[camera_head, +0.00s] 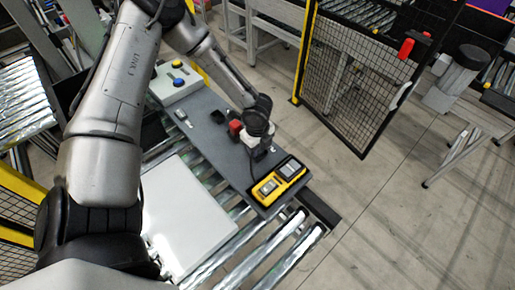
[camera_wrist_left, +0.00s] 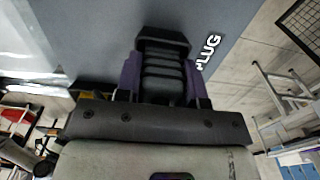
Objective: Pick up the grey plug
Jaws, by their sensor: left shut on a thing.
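The grey plug (camera_wrist_left: 163,68) is a dark grey, ribbed piece with a wider block at its far end. In the left wrist view it sits between the two purple-sided fingers of my left gripper (camera_wrist_left: 165,88), which is shut on it. In the head view my left gripper (camera_head: 258,151) is over the right part of the grey board (camera_head: 222,152), and the plug is mostly hidden there. The printed word PLUG (camera_wrist_left: 208,50) shows on the board beside the plug. I cannot tell whether the plug touches the board. My right gripper is not in view.
A yellow device (camera_head: 279,182) lies at the board's near end. A red part (camera_head: 235,128) is just left of my gripper. A white button box (camera_head: 174,82) and a small grey part (camera_head: 181,115) are farther back. A white panel (camera_head: 185,215) lies on the rollers (camera_head: 290,245).

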